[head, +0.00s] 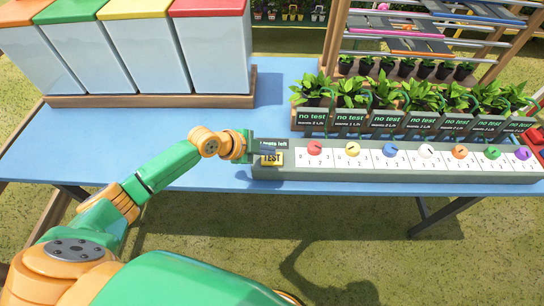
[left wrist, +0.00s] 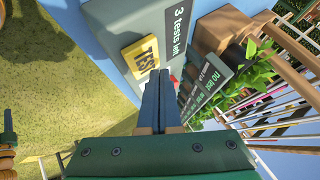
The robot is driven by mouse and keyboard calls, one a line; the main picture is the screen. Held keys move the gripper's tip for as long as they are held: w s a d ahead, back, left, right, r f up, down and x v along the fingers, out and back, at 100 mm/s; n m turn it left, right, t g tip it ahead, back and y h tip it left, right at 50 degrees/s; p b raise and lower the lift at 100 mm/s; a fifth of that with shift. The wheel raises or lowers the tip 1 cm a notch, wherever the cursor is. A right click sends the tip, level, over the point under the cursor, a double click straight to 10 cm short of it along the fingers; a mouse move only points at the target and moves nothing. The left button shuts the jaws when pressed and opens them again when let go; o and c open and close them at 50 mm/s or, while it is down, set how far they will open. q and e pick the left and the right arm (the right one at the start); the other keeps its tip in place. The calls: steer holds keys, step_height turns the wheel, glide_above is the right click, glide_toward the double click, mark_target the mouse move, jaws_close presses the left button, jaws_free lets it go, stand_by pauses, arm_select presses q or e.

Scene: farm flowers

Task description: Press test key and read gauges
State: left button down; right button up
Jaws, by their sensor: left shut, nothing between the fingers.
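The yellow TEST key (head: 271,158) sits at the left end of a grey control panel (head: 400,176). It also shows in the left wrist view (left wrist: 141,55), beside a sign (left wrist: 178,30) reading "3 tests left". My left gripper (head: 268,150) is shut and empty, its fingertips close beside the key; I cannot tell whether they touch it. Its closed fingers show in the left wrist view (left wrist: 158,80). Several gauge signs (head: 317,116) in front of the plants all read "no test", with smaller "wants" lines below. My right gripper is not in view.
A row of coloured knobs (head: 390,149) with numbered scales runs along the panel. Potted plants (head: 384,90) stand behind it. Large bins (head: 210,45) with coloured lids stand at the back left. The blue table (head: 110,140) is clear in front of them.

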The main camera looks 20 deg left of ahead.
mark_target(268, 159)
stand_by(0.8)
arm_select(q)
steer(key=shift+f+b, duration=0.4)
steer(key=shift+f+b, duration=0.5)
steer(key=shift+f, duration=0.05)
stand_by(0.4)
steer(key=shift+r, duration=0.15)
steer(key=shift+r+p, duration=0.8)
steer(key=shift+p, duration=0.05)
step_height(268, 159, up, 5)
steer(key=p, duration=0.4)
steer(key=shift+r+p, duration=0.1)
steer(key=shift+p, duration=0.2)
